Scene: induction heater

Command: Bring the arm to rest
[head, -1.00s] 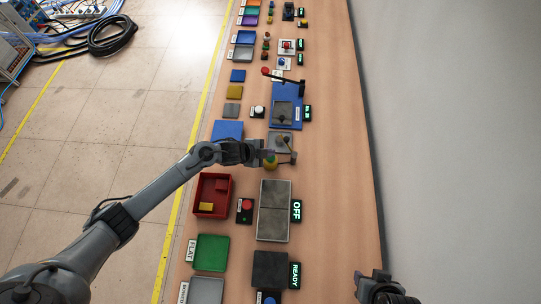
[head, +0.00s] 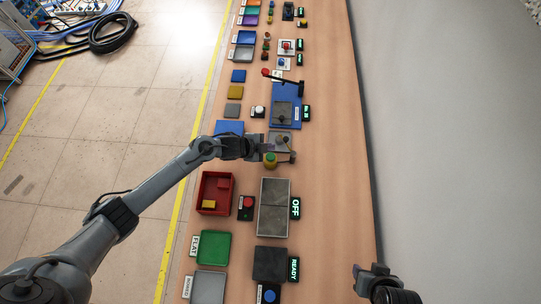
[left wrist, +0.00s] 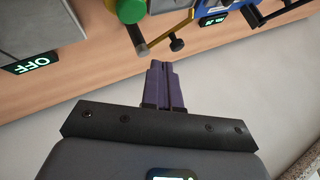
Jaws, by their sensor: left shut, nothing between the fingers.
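My left arm reaches in from the left in the head view. Its gripper (head: 262,143) is over the bench, near a grey fixture (head: 283,139) with a yellow-green knob (head: 270,160). In the left wrist view the purple fingers (left wrist: 162,72) are pressed together with nothing between them. They appear apart from the dark-tipped metal rod (left wrist: 136,36) and the knob at the top of that view. My right gripper (head: 372,278) is at the lower right of the head view; its fingers are too unclear to read.
The wooden bench (head: 335,170) carries a red bin (head: 201,194), a grey plate station (head: 274,207) with an OFF display (head: 296,207), a green tray (head: 213,247) and a blue press-like station (head: 287,98). The bench's right strip is clear. A grey wall runs along the right.

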